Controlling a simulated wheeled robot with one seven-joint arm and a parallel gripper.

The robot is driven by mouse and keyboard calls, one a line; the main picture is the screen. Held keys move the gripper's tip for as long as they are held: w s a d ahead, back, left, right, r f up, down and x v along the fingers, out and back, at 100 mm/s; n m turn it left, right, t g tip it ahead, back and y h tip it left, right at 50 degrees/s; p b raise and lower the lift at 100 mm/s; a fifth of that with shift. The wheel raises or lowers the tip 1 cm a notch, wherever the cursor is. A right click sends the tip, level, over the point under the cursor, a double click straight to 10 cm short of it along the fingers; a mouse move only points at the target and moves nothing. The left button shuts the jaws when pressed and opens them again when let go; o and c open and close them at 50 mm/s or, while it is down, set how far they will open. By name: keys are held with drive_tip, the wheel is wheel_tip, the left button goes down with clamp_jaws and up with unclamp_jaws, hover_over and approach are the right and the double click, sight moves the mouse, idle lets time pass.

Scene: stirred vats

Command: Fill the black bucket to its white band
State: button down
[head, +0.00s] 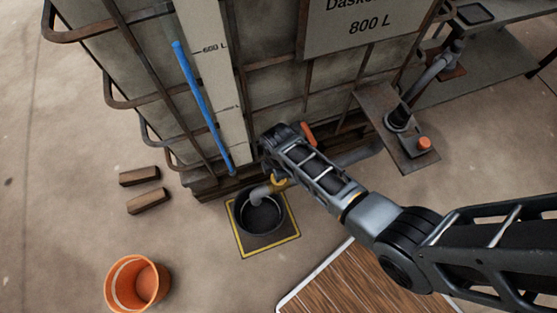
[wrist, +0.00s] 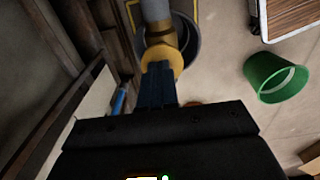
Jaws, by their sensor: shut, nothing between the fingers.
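The black bucket (head: 247,222) stands on a yellow-edged dark pad (head: 283,237) at the foot of the vat (head: 272,100). A grey spout (head: 261,192) with a yellow collar (head: 278,183) reaches over it. I see no stream from the spout, and I cannot make out the white band or any level inside. My gripper (head: 270,160) is at the outlet. In the wrist view its shut fingers (wrist: 158,80) point at the yellow collar (wrist: 160,57), at or very near it; contact is unclear. The bucket's rim (wrist: 192,40) shows behind the spout (wrist: 156,12).
An orange bucket (head: 137,284) stands at the lower left, near two brown blocks (head: 146,201). A blue sight tube (head: 200,105) runs up the vat. A red handle (head: 308,134) is beside my arm. The wrist view shows a green bucket (wrist: 275,78). Floor left is mostly clear.

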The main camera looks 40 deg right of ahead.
wheel_tip(320, 180, down, 2)
drive_tip(key=shift+f+b, duration=0.2)
drive_tip(key=shift+b, duration=0.5)
drive_tip(key=shift+s+f, duration=0.1)
drive_tip(key=shift+s, duration=0.2)
idle(1.0)
drive_tip(key=shift+w, duration=0.2)
idle(4.2)
drive_tip(key=shift+r+p, duration=0.3)
drive_tip(key=shift+r, duration=0.05)
wheel_tip(320, 180, up, 14)
drive_tip(key=p, duration=0.4)
drive_tip(key=shift+f+p, duration=0.15)
drive_tip(key=shift+p, duration=0.2)
